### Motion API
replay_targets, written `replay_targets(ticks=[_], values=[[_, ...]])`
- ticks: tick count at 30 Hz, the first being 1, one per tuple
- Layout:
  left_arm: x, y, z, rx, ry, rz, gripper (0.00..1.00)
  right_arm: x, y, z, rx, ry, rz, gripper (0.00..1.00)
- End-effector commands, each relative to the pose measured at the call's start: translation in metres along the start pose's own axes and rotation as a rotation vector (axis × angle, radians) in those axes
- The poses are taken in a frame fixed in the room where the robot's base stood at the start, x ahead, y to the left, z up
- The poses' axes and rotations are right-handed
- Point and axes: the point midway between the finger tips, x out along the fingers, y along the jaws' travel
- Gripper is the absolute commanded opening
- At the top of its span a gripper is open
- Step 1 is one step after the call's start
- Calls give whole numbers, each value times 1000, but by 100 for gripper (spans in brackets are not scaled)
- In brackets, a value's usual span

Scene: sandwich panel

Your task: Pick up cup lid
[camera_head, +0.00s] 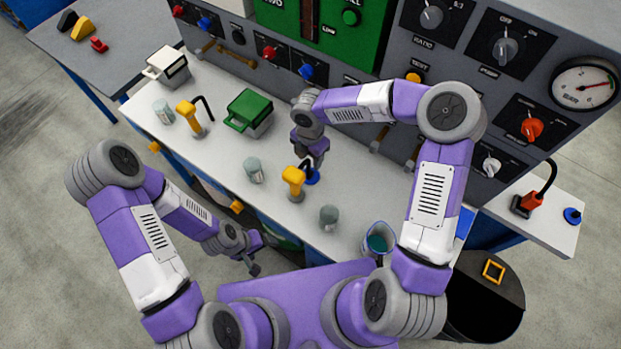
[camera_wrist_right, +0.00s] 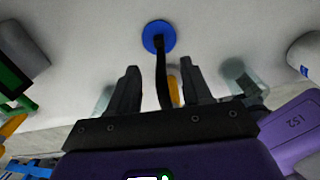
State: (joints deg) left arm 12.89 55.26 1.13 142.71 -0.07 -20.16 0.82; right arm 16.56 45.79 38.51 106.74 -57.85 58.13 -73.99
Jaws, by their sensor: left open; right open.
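A round blue disc (camera_head: 313,177), which may be the cup lid, lies on the white bench top. It also shows in the right wrist view (camera_wrist_right: 160,37), with a dark stem in front of it. A yellow piece (camera_head: 293,176) with a dark curved arm stands beside the disc. My right gripper (camera_head: 308,165) is close above the bench by the disc. In the wrist view its two fingers (camera_wrist_right: 158,88) are apart, with the dark stem between them. I cannot tell whether they touch it. My left gripper (camera_head: 254,268) is open, low in front of the bench, apart from everything there.
Small clear cups (camera_head: 254,169) stand on the bench, and a larger cup (camera_head: 378,240) is near its front edge. A green box (camera_head: 249,113) and a white box (camera_head: 167,66) sit farther left. The control panel (camera_head: 465,60) rises behind.

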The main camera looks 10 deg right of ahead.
Motion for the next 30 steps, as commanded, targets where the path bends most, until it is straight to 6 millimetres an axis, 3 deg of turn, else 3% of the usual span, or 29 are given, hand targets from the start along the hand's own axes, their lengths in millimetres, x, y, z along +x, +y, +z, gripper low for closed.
replay_targets(ticks=[11,21,30], values=[[15,-5,-1,0,0,0,84,36,0,0,-1,3,-1,49],[27,-10,-1,0,0,0,84,81,-1,2,0,1,-1,49],[26,-10,-1,0,0,0,84,83,-1,3,0,-1,0,46]])
